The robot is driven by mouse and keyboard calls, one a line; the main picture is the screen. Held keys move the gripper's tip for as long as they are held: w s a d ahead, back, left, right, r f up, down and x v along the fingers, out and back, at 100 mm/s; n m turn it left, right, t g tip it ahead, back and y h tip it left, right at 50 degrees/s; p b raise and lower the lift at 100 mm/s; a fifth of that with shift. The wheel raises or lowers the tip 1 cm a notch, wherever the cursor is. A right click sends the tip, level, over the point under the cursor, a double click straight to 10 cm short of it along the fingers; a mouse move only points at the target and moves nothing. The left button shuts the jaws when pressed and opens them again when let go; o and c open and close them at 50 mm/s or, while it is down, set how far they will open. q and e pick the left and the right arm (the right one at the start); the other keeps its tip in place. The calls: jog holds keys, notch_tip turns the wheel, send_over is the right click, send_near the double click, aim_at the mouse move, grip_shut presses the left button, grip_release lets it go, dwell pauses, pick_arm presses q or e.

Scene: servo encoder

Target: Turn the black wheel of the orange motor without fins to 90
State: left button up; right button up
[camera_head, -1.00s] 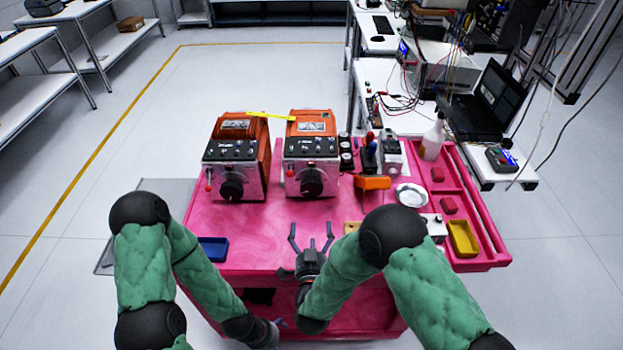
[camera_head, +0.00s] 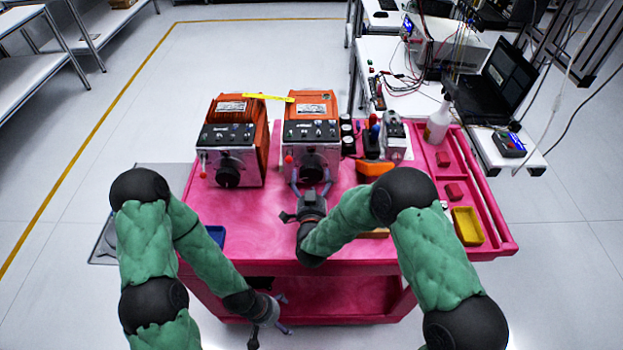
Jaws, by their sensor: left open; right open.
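Two orange motors with grey fronts and black control panels stand side by side on the pink cart. The left motor (camera_head: 234,112) has a ribbed-looking side and a black wheel (camera_head: 228,175). The right motor (camera_head: 312,108) looks smoother, without clear fins; its black wheel (camera_head: 311,172) is low on its front. My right gripper (camera_head: 311,180) is open, its fingers on either side of this wheel; I cannot tell whether they touch it. The wheel's marking is too small to read. My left gripper (camera_head: 278,314) is open and empty, low before the cart's front.
A blue tray (camera_head: 216,235) is at the cart's left front. Right of the motors are black cylinders, an orange part (camera_head: 375,167), a spray bottle (camera_head: 438,122) and a yellow bin (camera_head: 467,226).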

jog(key=shift+w, duration=0.55)
jog(key=c, duration=1.1)
jog(key=m+b, duration=0.1)
jog(key=b, duration=0.1)
jog(key=shift+f+m+b, duration=0.1)
jog(key=shift+m+b, duration=0.25)
jog(key=shift+m, duration=0.05)
jog(key=shift+c, duration=0.2)
jog(key=shift+m+b, duration=0.75)
jog(key=shift+m, duration=0.15)
jog(key=shift+r, duration=0.2)
jog(key=o, duration=1.1)
jog(key=shift+o, duration=0.2)
